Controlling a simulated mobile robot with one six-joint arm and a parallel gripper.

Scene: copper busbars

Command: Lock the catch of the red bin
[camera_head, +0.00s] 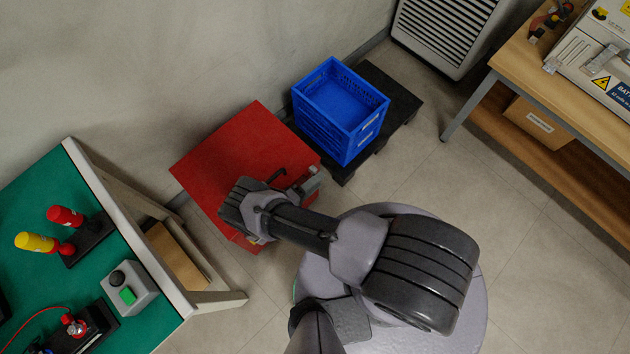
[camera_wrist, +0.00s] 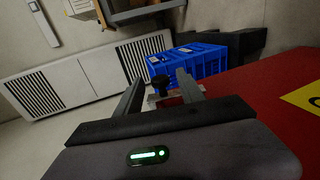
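The red bin (camera_head: 232,150) stands against the wall with its flat red top shut. In the wrist view its red surface (camera_wrist: 262,88) fills the right side, with a yellow label (camera_wrist: 303,98). My gripper (camera_head: 303,187) is over the bin's right-hand side. My arm hides part of the bin's front.
A blue crate (camera_head: 341,107) on a black pallet (camera_head: 398,92) stands just right of the bin. A green-topped bench (camera_head: 75,215) is at left, a wooden bench (camera_head: 520,60) at upper right. A vented cabinet (camera_head: 450,30) is at the back. Floor at right is clear.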

